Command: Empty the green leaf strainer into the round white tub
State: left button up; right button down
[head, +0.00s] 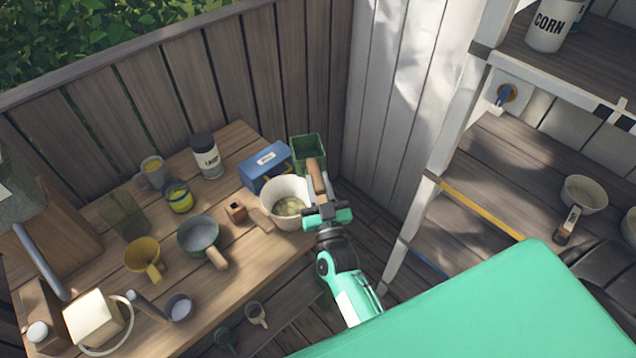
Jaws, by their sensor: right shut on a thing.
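The green strainer (308,150) is a square-mouthed green vessel with a wooden handle (317,178). It is beyond the round white tub (277,189), at its upper right. My right gripper (327,213) is shut on the handle's near end, at the tub's right rim. The inside of the strainer looks dark, and I cannot tell whether anything is in it. Pale green matter (289,206) lies in the tub. The gripper and handle hide part of the tub's right side. My left gripper is not in view.
A blue box (264,167) stands close behind the tub. A wooden-handled green pan (199,234), a yellow cup (143,254) and a labelled jar (207,157) stand on the table to the left. White shelving (450,140) rises at the right.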

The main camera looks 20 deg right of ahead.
jog(key=shift+r, duration=0.15)
notch_tip(320, 180, up, 5)
jog(key=p, duration=0.4)
jog(key=shift+p, duration=0.35)
jog(key=shift+f, duration=0.2)
